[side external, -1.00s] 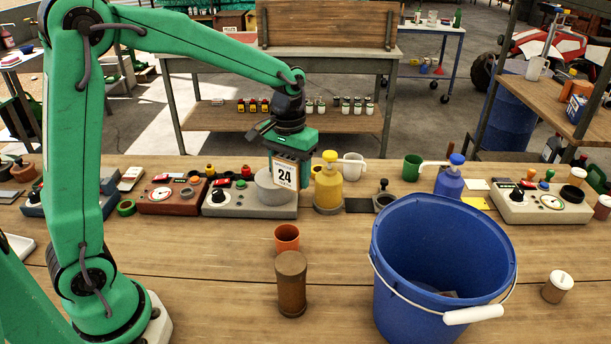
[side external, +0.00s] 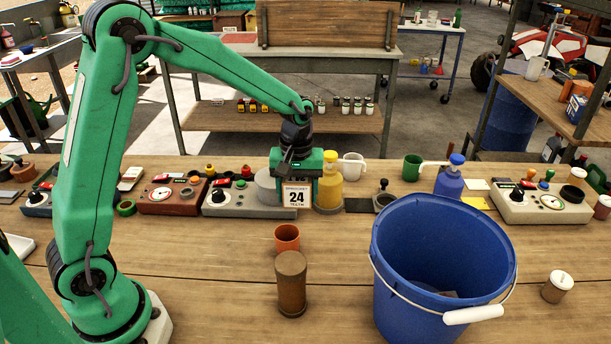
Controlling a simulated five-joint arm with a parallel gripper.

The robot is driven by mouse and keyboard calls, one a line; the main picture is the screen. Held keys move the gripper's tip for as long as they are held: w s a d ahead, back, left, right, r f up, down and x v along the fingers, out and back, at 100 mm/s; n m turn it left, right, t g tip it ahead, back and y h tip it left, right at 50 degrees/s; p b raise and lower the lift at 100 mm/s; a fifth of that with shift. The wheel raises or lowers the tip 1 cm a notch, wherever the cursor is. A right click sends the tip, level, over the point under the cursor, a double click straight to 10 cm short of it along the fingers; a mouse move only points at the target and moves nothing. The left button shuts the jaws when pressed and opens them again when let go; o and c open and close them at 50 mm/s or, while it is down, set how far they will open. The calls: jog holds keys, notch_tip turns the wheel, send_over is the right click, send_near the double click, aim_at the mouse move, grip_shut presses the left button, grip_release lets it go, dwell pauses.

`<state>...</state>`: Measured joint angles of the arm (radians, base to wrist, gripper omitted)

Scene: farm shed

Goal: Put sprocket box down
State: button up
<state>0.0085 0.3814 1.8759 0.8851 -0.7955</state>
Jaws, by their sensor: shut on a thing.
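The sprocket box (side external: 297,196) is a small pale box with a large black "24" on its face. It looks upright, at the right end of a grey control panel (side external: 228,209) and just left of a yellow pump bottle (side external: 328,185). My gripper (side external: 298,172) is above it, pointing down and shut on it. The fingertips are partly hidden. I cannot tell whether the box's bottom touches the table or the panel.
A round grey pot (side external: 266,187) is close on the box's left. An orange cup (side external: 287,238), a brown cylinder (side external: 291,284) and a big blue bucket (side external: 440,245) stand in front. The wooden bench (side external: 210,270) is clear at front left.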

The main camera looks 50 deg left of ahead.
jog(key=shift+f, duration=2.7)
jog(key=shift+f, duration=0.1)
jog(key=shift+f, duration=1.75)
jog(key=shift+f, duration=0.15)
jog(key=o, duration=1.1)
jog(key=shift+c, duration=0.2)
notch_tip(320, 180, up, 12)
jog(key=shift+f, duration=0.1)
jog(key=shift+r, duration=0.25)
